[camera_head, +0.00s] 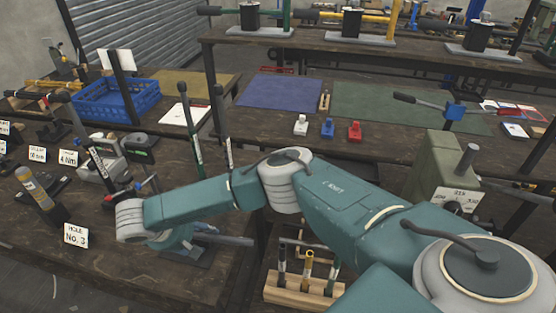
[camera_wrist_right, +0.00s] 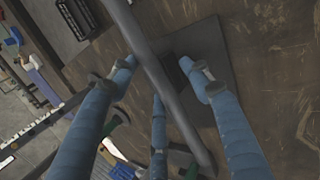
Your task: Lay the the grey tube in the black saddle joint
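The grey tube (camera_wrist_right: 181,118) runs diagonally through the right wrist view, between the blue fingers of my right gripper (camera_wrist_right: 160,72). The fingers are spread, with a visible gap between the tube and the right-hand finger. A small black block, seemingly the black saddle joint (camera_wrist_right: 184,64), shows partly beside the tube on a dark plate (camera_wrist_right: 222,55). Whether the tube rests in it is hidden. In the head view the tube's end (camera_head: 234,240) sticks out right of my wrist, over the plate (camera_head: 199,257); my arm hides most of the gripper. My left gripper is not in view.
A "Hole No. 3" card (camera_head: 76,235) and a tilted bottle (camera_head: 35,189) stand left of my wrist. Upright black-handled tools (camera_head: 191,128) rise behind my forearm. A wooden tool rack (camera_head: 300,290) stands at the right, below my arm. The bench's front left is clear.

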